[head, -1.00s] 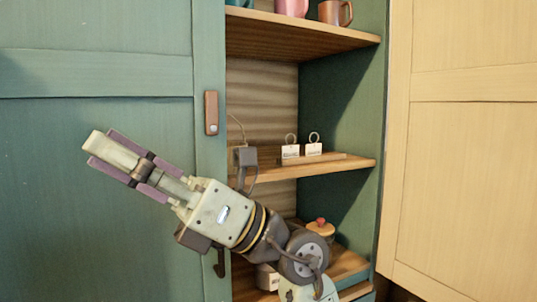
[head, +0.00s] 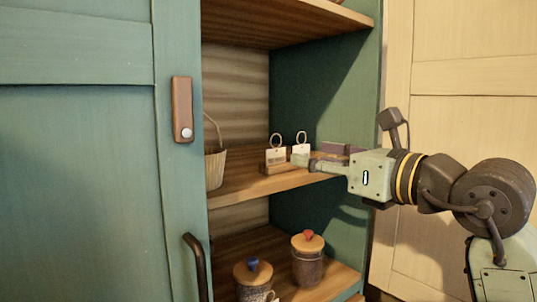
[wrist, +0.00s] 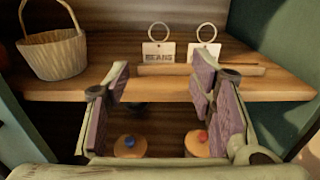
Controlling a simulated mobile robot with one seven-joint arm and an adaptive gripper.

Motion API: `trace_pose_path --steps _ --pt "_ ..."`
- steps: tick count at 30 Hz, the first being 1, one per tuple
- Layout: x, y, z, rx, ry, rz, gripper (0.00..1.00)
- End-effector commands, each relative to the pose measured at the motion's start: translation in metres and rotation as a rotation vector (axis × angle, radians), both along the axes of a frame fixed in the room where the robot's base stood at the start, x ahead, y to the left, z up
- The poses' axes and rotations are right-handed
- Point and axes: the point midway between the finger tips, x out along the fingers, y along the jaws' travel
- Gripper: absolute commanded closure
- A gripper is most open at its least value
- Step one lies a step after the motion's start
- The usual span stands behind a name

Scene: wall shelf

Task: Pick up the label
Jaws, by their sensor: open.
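Two small white labels with ring loops stand on the middle shelf. The left label (head: 276,156) reads "BEANS" in the wrist view (wrist: 158,52). The right label (head: 300,149) also shows in the wrist view (wrist: 206,52), its text unreadable. A low wooden strip (wrist: 238,69) runs along the labels' bases. My gripper (wrist: 160,76) is open and empty, its purple-padded fingers pointing at the shelf. In the head view my gripper (head: 313,157) is at the shelf's front, right of the labels, overlapping the right label's lower part.
A woven basket (wrist: 54,50) stands left of the labels on the middle shelf (wrist: 280,88). Below are jars with a blue knob (head: 253,271) and a red knob (head: 307,246). The green side wall (head: 310,85) bounds the right; an upper shelf (head: 280,22) is above.

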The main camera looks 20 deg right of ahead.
Motion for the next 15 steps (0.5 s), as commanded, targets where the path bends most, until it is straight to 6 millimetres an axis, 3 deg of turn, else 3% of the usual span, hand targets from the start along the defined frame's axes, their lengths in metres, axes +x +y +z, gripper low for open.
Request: trace_pose_path --steps 3,11,15 --pt "0.020 0.008 0.002 0.001 0.001 0.004 0.50" --pt "0.041 0.016 0.003 0.002 0.001 0.004 0.50" --pt "0.060 0.024 0.005 0.003 0.001 0.006 0.50"
